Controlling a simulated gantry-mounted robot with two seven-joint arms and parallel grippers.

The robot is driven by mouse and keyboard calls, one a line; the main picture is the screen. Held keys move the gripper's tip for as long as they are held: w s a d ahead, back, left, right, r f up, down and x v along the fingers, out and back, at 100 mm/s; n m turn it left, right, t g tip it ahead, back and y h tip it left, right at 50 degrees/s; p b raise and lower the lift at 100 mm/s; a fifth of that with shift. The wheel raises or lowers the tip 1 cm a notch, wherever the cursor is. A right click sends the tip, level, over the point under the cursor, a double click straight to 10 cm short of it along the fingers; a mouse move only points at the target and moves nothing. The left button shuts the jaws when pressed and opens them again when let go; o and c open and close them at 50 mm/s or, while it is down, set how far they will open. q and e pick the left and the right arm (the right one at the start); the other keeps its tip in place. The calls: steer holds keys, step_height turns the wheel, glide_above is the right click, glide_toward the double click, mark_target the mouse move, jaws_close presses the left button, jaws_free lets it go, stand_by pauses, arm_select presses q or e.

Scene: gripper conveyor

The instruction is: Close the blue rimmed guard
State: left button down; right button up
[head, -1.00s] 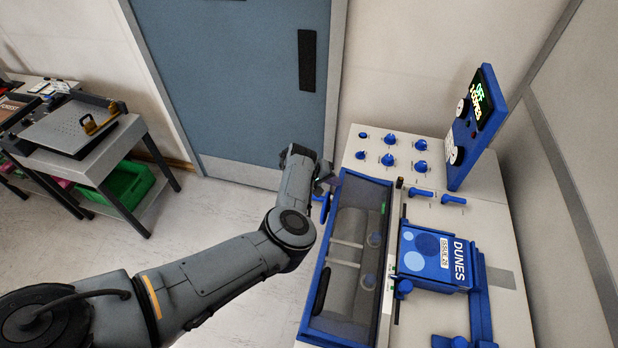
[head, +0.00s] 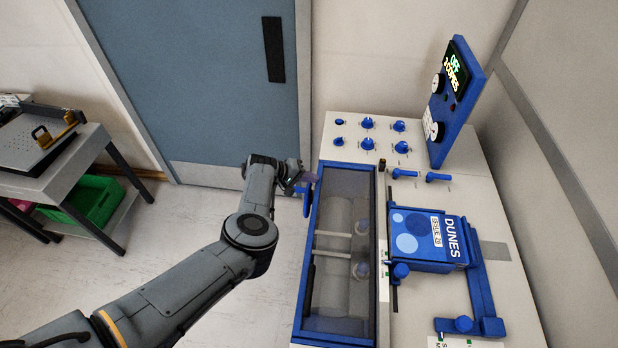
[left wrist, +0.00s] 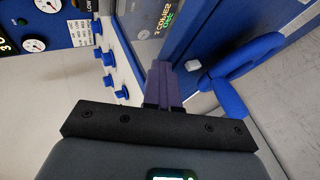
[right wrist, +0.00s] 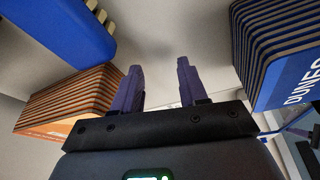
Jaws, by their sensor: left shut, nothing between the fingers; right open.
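The blue rimmed guard (head: 340,268) is a clear panel in a blue frame over the rollers on the left part of the machine. I cannot tell whether it lies fully down. A blue handle (head: 307,200) sticks out from its left side; it is large in the left wrist view (left wrist: 242,68). My left gripper (head: 308,178) is at the guard's far left corner, just beyond the handle. Its purple fingers (left wrist: 164,70) are together and empty, close to the blue rim; contact is unclear. My right gripper (right wrist: 158,82) is open and empty, outside the head view.
A blue DUNES stack (head: 428,238) sits right of the guard and also shows in the right wrist view (right wrist: 283,50). Blue knobs (head: 368,143) and an upright display panel (head: 453,95) stand behind. An orange stack (right wrist: 70,108) is near my right gripper. A side table (head: 50,160) stands left.

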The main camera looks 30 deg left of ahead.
arm_select(q)
steer(key=shift+s+f, duration=0.1)
steer(key=shift+f, duration=0.2)
